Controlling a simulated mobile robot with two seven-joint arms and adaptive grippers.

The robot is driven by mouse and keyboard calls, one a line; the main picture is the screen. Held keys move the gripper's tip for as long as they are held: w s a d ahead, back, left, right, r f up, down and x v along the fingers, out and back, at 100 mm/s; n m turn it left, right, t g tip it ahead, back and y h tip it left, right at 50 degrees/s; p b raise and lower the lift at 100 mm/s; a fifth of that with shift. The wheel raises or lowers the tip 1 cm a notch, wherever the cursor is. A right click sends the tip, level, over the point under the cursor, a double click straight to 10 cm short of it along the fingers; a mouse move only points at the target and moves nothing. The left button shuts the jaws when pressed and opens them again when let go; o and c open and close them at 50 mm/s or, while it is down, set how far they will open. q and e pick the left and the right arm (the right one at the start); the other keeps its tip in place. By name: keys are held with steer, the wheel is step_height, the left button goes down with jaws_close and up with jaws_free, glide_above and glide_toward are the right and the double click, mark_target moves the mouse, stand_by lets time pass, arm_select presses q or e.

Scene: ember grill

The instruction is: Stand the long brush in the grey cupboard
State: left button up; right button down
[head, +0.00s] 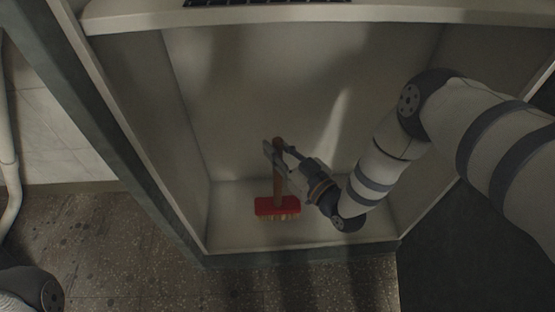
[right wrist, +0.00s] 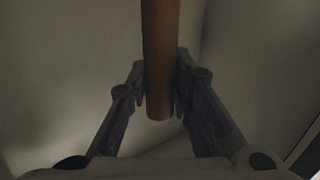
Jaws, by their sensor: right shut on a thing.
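The long brush has a brown wooden handle (head: 278,190) and a red head (head: 277,206) with pale bristles pointing down. It stands close to upright inside the grey cupboard (head: 300,248), over the cupboard floor. I cannot tell whether the bristles touch the floor. My right gripper (head: 276,150) reaches in from the right and is shut on the handle near its top. In the right wrist view the handle (right wrist: 160,60) runs between the two fingers (right wrist: 160,85). My left gripper is not in view; only part of my left arm shows at the lower left.
A shelf (head: 390,12) with a dark grille (head: 255,2) crosses the cupboard above the brush. The cupboard's side walls stand left and right of the arm. A low front edge borders its floor. Speckled tiles (head: 110,240) lie in front.

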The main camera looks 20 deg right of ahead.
steer(key=shift+w+d+f, duration=0.15)
steer(key=shift+w+f, duration=0.05)
steer(key=shift+f, duration=0.05)
steer(key=shift+w+d+f+b, duration=0.15)
steer(key=shift+f+b, duration=0.75)
steer(key=shift+f, duration=0.85)
steer(key=c, duration=1.4)
jaws_free()
steer(key=shift+c, duration=0.2)
